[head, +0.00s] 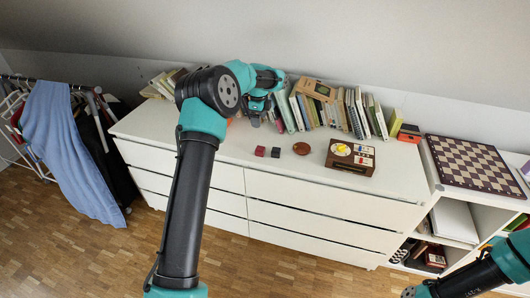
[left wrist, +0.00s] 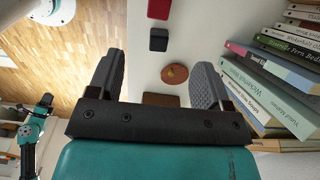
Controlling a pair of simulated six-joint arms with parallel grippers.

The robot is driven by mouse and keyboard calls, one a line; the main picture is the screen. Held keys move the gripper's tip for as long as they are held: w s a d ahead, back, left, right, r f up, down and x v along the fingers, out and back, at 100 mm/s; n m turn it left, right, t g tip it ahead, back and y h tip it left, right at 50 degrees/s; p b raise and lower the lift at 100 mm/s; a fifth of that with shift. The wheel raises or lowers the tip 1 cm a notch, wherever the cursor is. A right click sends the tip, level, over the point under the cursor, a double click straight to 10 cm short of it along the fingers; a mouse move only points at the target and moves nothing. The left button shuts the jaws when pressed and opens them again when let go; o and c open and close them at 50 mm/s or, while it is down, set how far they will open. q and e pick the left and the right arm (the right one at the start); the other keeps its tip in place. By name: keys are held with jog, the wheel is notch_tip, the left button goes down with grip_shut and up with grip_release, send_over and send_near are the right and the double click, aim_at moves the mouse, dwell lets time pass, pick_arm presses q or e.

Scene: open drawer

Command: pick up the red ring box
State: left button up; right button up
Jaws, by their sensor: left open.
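The red ring box (head: 260,151) is a small dark red cube on the white dresser top, left of a small black box (head: 276,152). In the left wrist view the red ring box (left wrist: 158,8) is cut by the top edge, with the black box (left wrist: 158,39) just below it. My left gripper (head: 262,112) is above the dresser, behind the red ring box in the head view. Its fingers (left wrist: 157,80) are wide apart with nothing held. My right arm enters at the lower right; its jaws do not show clearly.
A round brown wooden piece (head: 301,148) and a wooden game box (head: 350,156) lie to the right on the dresser (head: 310,187). A row of books (head: 345,112) stands along the back. A chessboard (head: 474,164) lies on the right shelf. The dresser's front strip is clear.

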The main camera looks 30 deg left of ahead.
aim_at(260, 148)
pick_arm(q)
jog(key=shift+f, duration=0.15)
notch_tip(260, 148, down, 12)
jog(key=shift+f, duration=0.1)
dwell(0.6)
jog(key=shift+d+f, duration=0.15)
jog(key=shift+f, duration=2.4)
jog(key=shift+c, duration=0.3)
jog(key=c, duration=0.9)
